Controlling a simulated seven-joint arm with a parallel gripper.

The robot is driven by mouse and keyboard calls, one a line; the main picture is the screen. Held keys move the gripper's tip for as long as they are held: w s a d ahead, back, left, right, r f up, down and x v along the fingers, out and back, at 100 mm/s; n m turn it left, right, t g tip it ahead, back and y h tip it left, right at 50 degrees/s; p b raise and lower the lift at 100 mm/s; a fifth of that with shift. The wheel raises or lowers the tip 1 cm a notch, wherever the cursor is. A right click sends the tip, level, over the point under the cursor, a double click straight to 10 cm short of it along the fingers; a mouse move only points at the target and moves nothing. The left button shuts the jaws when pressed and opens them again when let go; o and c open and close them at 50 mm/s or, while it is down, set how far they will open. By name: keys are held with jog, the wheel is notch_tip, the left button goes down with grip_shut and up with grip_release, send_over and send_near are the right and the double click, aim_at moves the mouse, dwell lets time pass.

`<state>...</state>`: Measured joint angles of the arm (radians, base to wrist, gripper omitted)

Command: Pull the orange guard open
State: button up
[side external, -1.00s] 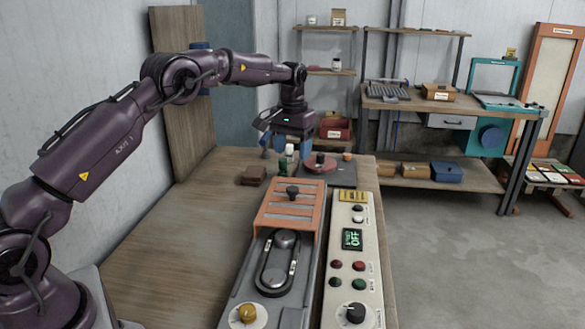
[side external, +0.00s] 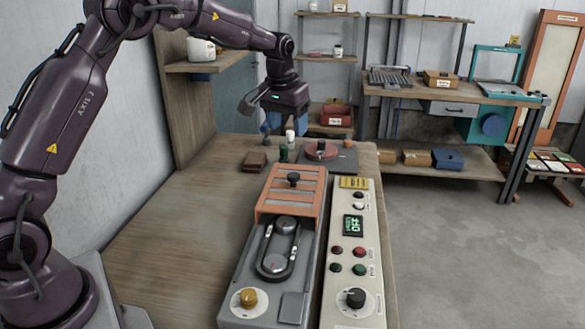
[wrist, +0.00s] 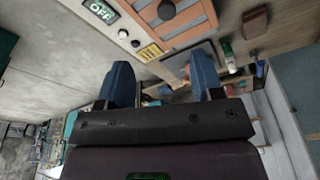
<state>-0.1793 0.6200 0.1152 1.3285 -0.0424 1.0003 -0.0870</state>
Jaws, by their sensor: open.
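The orange guard (side external: 290,194) is a slatted cover with a black knob (side external: 294,180) on top. It sits over the far part of the grey machine (side external: 240,290), and the belt loop (side external: 277,250) in front of it is uncovered. In the wrist view the guard (wrist: 185,28) and its knob (wrist: 166,10) show at the top, beyond the fingers. My gripper (side external: 286,128) is open and empty, in the air beyond the guard's far end, apart from the knob. Its blue fingers show spread apart in the wrist view (wrist: 161,82).
A control box (side external: 343,310) with buttons and a screen reading OFF stands right of the machine. Behind the guard are a red disc (side external: 321,151), small bottles (side external: 284,153) and a brown block (side external: 255,161). The wooden bench left of the machine is clear.

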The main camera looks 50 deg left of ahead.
aim_at(293, 175)
jog(key=w+f, duration=0.1)
jog(key=f, duration=0.4)
jog(key=w+a+f+t, duration=0.1)
jog(key=f, duration=0.4)
jog(key=w+a+f+t+y, duration=0.1)
jog(key=f, duration=0.4)
jog(key=shift+w+a, duration=0.15)
jog(key=shift+a, duration=0.1)
grip_shut()
jog(key=shift+w+a, duration=1.55)
